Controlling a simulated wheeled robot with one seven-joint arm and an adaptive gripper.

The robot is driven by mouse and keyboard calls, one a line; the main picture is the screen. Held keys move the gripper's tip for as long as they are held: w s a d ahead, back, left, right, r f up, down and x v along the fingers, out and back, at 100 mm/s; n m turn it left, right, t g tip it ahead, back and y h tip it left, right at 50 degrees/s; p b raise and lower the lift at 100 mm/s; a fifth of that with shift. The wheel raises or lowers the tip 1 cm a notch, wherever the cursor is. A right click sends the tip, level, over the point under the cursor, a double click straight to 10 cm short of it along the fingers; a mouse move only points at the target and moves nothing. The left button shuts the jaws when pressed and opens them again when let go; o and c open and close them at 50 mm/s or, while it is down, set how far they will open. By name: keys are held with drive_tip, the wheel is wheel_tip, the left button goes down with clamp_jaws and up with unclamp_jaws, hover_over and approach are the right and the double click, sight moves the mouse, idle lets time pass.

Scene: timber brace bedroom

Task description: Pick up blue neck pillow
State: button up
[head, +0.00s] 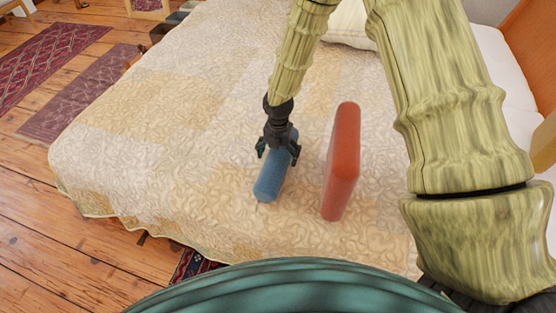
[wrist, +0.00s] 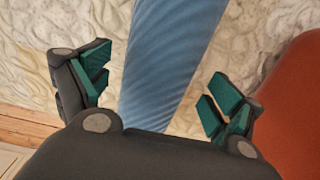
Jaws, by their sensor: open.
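The blue neck pillow (head: 268,187) is a roll-shaped blue cushion lying on the bed. My gripper (head: 278,153) is over its far part in the head view and hides some of it. In the wrist view the ribbed blue pillow (wrist: 170,65) runs between the two teal-padded fingers of my gripper (wrist: 160,90). The fingers are open, one on each side of the pillow, with a gap showing on both sides. I cannot tell exactly how far down the fingers reach beside it.
A red-orange block-like cushion (head: 341,165) stands close to the right of the blue pillow; it also shows in the wrist view (wrist: 295,105). The quilted bed (head: 150,130) is clear to the left. A pale pillow (head: 348,25) lies at the back. Wooden floor (head: 50,225) lies beyond the bed edge.

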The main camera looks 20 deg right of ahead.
drive_tip(key=shift+f, duration=1.4)
drive_tip(key=shift+c, duration=0.2)
drive_tip(key=c, duration=1.3)
